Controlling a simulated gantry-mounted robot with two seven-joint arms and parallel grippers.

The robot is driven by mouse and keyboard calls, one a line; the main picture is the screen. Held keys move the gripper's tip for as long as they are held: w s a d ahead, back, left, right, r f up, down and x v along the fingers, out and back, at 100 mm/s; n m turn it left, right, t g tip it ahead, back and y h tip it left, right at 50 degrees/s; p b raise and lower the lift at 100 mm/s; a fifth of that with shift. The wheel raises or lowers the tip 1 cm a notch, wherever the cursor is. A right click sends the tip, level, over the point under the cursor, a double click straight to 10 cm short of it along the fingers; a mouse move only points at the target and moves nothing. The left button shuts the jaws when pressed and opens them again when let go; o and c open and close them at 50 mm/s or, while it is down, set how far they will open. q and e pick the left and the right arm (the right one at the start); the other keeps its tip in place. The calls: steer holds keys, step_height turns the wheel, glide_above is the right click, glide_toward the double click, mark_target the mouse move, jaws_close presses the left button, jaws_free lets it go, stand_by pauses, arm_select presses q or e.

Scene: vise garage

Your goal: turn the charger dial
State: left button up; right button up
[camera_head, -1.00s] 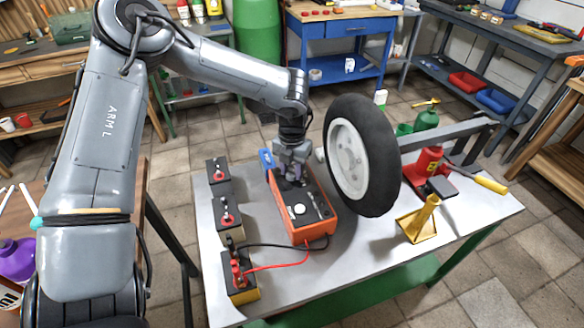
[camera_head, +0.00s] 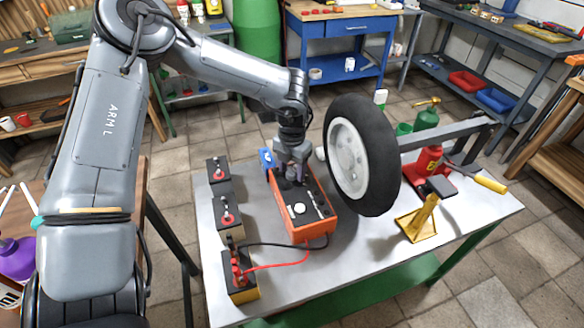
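The orange charger (camera_head: 305,226) sits on the light metal table, with a dark top panel facing up. A white round dial or gauge (camera_head: 299,208) shows on the near part of the panel, with small switches beside it. My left gripper (camera_head: 292,178) points down at the far part of the panel, over or touching a knob there. Its fingers hide that spot, so I cannot tell what lies between them or how far apart they are. Red and black cables run from the charger to the nearest battery (camera_head: 238,276). My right gripper is out of view.
Two more batteries (camera_head: 227,212) stand in a row left of the charger. A wheel with a black tire (camera_head: 363,155) stands close on its right. A yellow jack stand (camera_head: 421,220) and a red jack (camera_head: 427,166) stand farther right. The table front is clear.

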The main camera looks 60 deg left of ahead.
mark_target(292, 169)
arm_select(q)
steer(key=shift+o, duration=0.3)
steer(key=shift+r, duration=0.25)
step_height(292, 169, up, 9)
steer(key=shift+f+p, duration=0.15)
steer(key=shift+p, duration=0.55)
steer(key=shift+r, duration=0.8)
